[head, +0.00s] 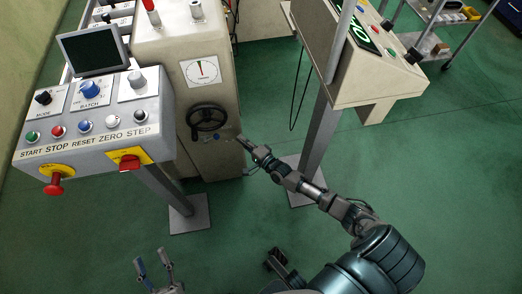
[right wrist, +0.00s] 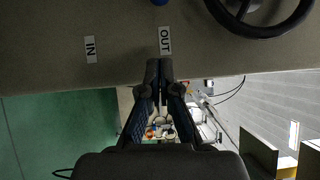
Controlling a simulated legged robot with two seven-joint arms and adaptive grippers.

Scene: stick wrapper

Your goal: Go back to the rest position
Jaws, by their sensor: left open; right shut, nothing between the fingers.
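My right arm reaches from the lower right in the head view. My right gripper (head: 242,139) is at the front of the beige machine (head: 182,60), just right of and below the black handwheel (head: 207,118). In the right wrist view the right gripper (right wrist: 160,68) is shut and empty, with its tips close to the OUT label (right wrist: 165,40). Whether they touch the machine I cannot tell. My left gripper (head: 153,261) is open and empty low in the head view, over the green floor and apart from the panels.
A control panel (head: 90,135) with knobs and buttons stands at left on a post. A second panel (head: 380,70) stands at upper right on a grey post (head: 318,145), close to my right arm. The green floor (head: 450,180) is clear at right.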

